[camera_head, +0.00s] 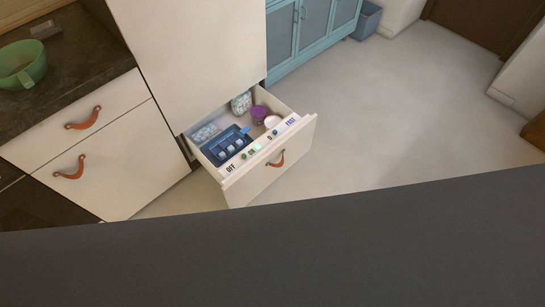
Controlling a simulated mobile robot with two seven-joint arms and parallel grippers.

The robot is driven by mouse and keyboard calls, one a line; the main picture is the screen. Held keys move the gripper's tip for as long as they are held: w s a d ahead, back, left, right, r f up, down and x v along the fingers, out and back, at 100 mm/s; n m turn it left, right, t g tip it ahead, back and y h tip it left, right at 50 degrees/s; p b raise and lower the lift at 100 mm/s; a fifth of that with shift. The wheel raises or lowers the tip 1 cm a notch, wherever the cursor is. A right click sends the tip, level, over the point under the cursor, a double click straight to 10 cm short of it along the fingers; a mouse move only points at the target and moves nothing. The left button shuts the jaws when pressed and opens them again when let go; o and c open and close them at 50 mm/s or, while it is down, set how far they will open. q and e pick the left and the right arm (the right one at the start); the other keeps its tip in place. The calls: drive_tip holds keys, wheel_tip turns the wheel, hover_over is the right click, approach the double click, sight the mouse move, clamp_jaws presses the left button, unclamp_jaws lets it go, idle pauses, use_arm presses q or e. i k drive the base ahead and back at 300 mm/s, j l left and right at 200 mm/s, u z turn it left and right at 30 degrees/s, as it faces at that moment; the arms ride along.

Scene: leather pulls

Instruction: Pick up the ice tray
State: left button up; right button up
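A dark blue ice tray (219,149) with several pale cubes lies inside an open drawer (262,177), toward its left front side. A blue piece sticks up near the tray's right end. The drawer is pulled out below a tall white cabinet front (196,58) and has a leather pull on its face. Neither of my grippers shows in the head view.
The drawer also holds a purple container (259,114), a white round item (272,121) and clear bags. A green bowl (22,64) stands on the dark counter at left. Open floor (390,120) lies right of the drawer. A dark grey surface fills the bottom.

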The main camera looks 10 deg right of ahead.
sight(233, 142)
drive_tip(key=u, duration=1.35)
drive_tip(key=z, duration=1.1)
drive_tip(key=i+l+u, duration=0.6)
drive_tip(key=l, duration=0.2)
drive_tip(key=l+u, duration=0.2)
drive_tip(key=l, duration=0.2)
